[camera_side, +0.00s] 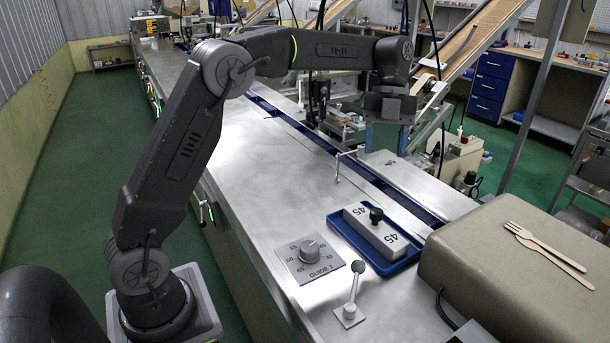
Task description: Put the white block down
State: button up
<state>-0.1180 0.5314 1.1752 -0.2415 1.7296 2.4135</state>
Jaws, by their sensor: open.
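The white block (366,230) is a long bar marked 45 at both ends, with a black knob (376,215) on top. It lies in a shallow blue tray (402,267) on the steel bench, at the lower right of the middle. My gripper (387,148) is open, pointing down, farther back along the bench than the tray. It is clear of the block, and I see nothing held in it. Its fingertips show small, and their exact height above the bench is hard to tell.
A beige cover (480,240) at right carries a wooden fork (530,240) and another wooden utensil. A blue channel (300,128) runs along the bench; bare steel lies left of it.

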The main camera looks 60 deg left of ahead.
jog(key=s+d+r+n+t+y, duration=0.1)
jog(key=s+r+n+t, duration=0.1)
jog(key=s+n, duration=0.5)
jog(key=s+d+r+n+t+y, duration=0.1)
jog(key=s+r+n+t, duration=0.15)
jog(key=s+n, duration=0.45)
jog(key=s+f+n+t, duration=0.2)
jog(key=s+f+n, duration=0.1)
jog(key=s+n, duration=0.3)
jog(key=s+f+n+t+y, duration=0.1)
jog(key=s+f+n+t, duration=0.1)
jog(key=s+f+n, duration=0.2)
jog(key=shift+s+a+n, duration=0.2)
jog(key=shift+s+n, duration=1)
